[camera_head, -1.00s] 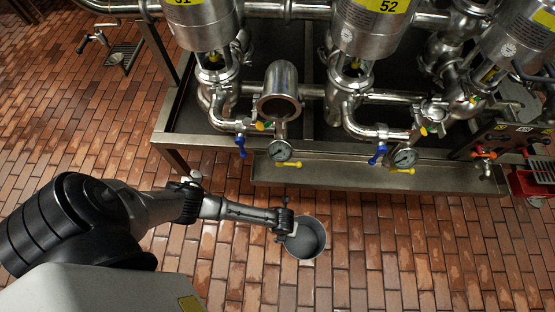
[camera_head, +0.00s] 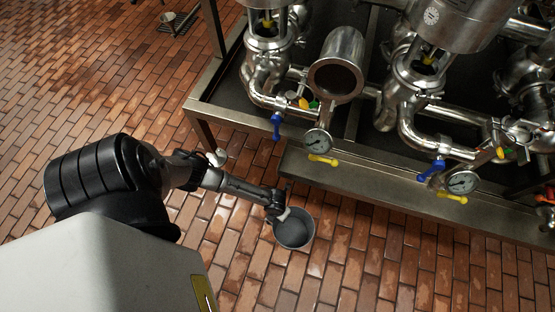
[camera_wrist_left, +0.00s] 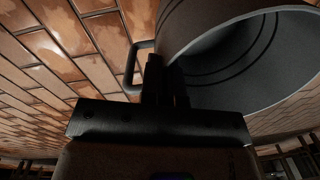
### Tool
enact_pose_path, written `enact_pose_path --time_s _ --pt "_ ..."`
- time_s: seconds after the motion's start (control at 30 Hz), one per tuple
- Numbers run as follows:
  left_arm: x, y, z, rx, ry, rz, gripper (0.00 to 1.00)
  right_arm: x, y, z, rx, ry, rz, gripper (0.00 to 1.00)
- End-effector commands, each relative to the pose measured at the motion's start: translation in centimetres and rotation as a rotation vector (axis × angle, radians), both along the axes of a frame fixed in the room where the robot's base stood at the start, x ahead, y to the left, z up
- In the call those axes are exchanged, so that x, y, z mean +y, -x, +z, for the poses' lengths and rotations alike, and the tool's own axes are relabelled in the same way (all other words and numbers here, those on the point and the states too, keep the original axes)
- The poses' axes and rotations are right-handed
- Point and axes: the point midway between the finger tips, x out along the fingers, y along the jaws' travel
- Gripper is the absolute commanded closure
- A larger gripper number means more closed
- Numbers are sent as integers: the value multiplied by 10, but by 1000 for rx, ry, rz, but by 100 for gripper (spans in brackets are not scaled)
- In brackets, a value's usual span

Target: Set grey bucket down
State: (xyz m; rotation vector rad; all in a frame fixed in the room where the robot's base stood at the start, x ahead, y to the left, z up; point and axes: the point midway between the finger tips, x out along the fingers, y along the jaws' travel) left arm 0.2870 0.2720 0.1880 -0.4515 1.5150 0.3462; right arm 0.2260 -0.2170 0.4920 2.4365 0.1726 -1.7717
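The grey bucket (camera_head: 294,229) is a small open round pail, seen from above over the brick floor in the head view. It looks empty. My left gripper (camera_head: 279,207) is at its upper left side. In the left wrist view the bucket (camera_wrist_left: 245,60) fills the upper right, its mouth facing right and towards the camera. My left gripper's dark fingers (camera_wrist_left: 165,80) are close together, shut at the bucket's side handle (camera_wrist_left: 134,68). The exact contact is dark. I cannot tell whether the bucket's base touches the floor. My right gripper is not in view.
A steel valve frame with a low ledge (camera_head: 345,185) stands beyond the bucket. Pipes, gauges (camera_head: 318,142) and blue handles (camera_head: 276,126) overhang its front. The brick floor (camera_head: 350,275) around the bucket is clear.

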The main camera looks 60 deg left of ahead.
Motion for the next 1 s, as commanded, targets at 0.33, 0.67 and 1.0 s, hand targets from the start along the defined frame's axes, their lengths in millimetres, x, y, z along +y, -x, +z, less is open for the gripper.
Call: enact_pose_path --time_s 0.33,0.67,1.0 --pt "2 1 -21 1 1 1 100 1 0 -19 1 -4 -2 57" --pt "3 0 -42 -1 0 0 100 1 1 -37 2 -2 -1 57" --pt "3 1 -44 0 -1 0 94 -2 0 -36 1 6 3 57"
